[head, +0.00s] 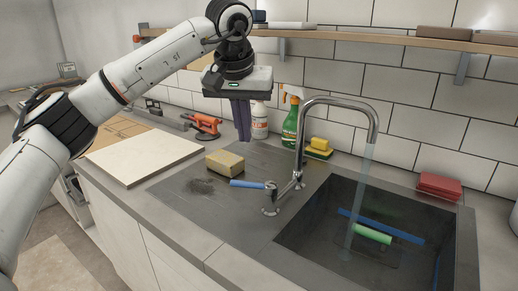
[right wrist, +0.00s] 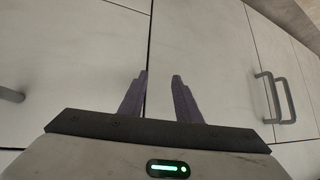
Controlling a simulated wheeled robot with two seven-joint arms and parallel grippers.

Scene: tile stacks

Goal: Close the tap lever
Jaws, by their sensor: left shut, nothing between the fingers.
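The chrome tap (head: 299,150) stands at the sink's left edge, and a stream of water (head: 360,190) falls from its spout into the sink. Its lever (head: 247,184) has a blue grip and sticks out to the left from the tap's base, over the grey worktop. My left gripper (head: 243,139) points down above and behind the lever, with its fingers together and empty, apart from the tap. My right gripper (right wrist: 160,76) is open and empty in the right wrist view, facing pale cabinet doors. It is not in the head view.
A yellow sponge (head: 225,162) lies just left of the lever. A green spray bottle (head: 290,122) and a white bottle (head: 259,121) stand behind. The sink (head: 300,225) holds a green object (head: 372,233) and a blue bar. A wall shelf (head: 390,39) runs above.

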